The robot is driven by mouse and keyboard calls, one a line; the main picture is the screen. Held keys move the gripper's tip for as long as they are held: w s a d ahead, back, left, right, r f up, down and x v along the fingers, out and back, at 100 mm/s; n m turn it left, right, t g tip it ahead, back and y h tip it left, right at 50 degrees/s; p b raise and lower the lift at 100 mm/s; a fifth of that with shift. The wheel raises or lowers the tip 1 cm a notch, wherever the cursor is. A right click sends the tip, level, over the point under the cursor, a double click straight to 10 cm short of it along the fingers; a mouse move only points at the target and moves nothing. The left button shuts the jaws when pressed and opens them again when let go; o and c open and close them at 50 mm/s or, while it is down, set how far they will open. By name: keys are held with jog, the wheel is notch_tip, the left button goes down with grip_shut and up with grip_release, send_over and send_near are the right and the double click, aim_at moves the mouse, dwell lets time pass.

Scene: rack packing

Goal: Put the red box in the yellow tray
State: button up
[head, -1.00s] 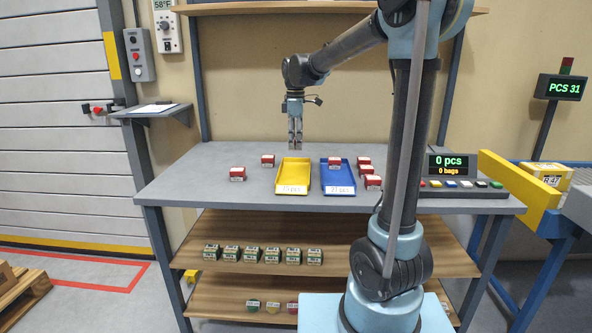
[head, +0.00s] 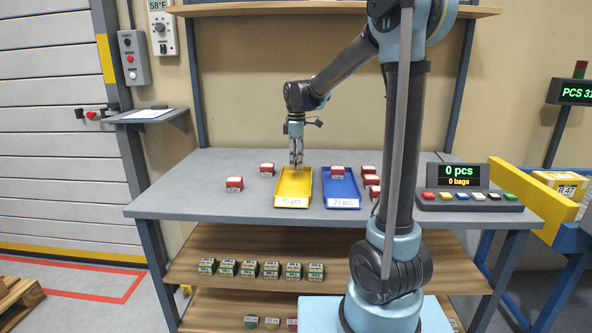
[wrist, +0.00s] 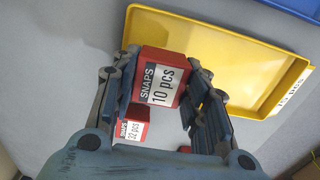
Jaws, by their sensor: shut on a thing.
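A red box (wrist: 160,76) labelled "SNAPS 10 pcs" sits between my gripper's fingers (wrist: 165,95) in the wrist view. My gripper is shut on it. In the head view my gripper (head: 296,164) points down at the back end of the yellow tray (head: 293,188); the held box is too small to make out clearly there. In the wrist view the yellow tray (wrist: 228,42) lies lower, beyond and right of the held box. Its visible floor looks empty. The exact gap between box and tray cannot be told.
Two red boxes stand left of the yellow tray, one nearer (head: 235,184) and one farther back (head: 267,169). A blue tray (head: 341,190) with a red box (head: 338,172) is close on its right. More red boxes (head: 368,171) and a button panel (head: 470,200) stand farther right.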

jog(key=shift+f, duration=1.6)
jog(key=o, duration=0.8)
jog(key=shift+f, duration=0.1)
jog(key=shift+o, duration=0.2)
notch_tip(320, 180, up, 12)
jog(key=shift+r, duration=0.15)
jog(key=shift+s, duration=0.1)
